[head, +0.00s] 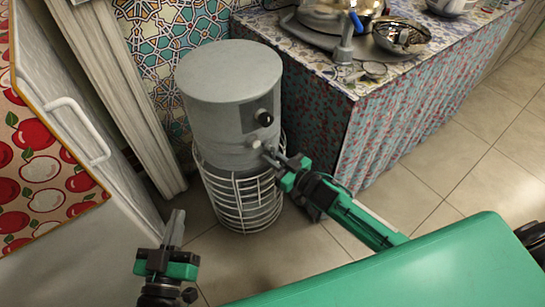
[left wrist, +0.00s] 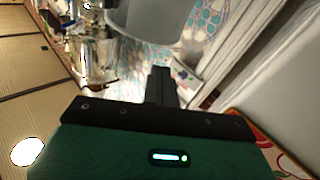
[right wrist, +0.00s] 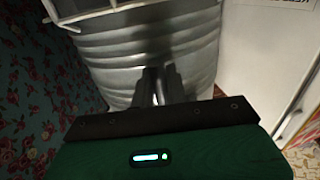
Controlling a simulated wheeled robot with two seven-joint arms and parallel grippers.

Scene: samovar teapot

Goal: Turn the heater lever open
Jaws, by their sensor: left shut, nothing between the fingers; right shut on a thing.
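The heater (head: 222,100) is a grey upright cylinder with a white wire cage around its lower part; its ribbed side also shows in the right wrist view (right wrist: 120,60). A black round knob (head: 265,118) sits on a dark plate on its side. Below it the small pale lever (head: 256,145) sticks out. My right gripper (head: 270,154) is at this lever, its fingers shut on it. In the right wrist view the fingers (right wrist: 163,85) point at the heater, and the lever is hidden. My left gripper (head: 176,226) is shut and empty, apart from the heater, at its lower left.
A cloth-covered table (head: 340,105) stands right of the heater, with a metal vessel (head: 325,22) and a bowl (head: 401,36) on top. A white door with a handle (head: 78,128) and apple-print panel are at left. Tiled floor (head: 455,170) is clear at right.

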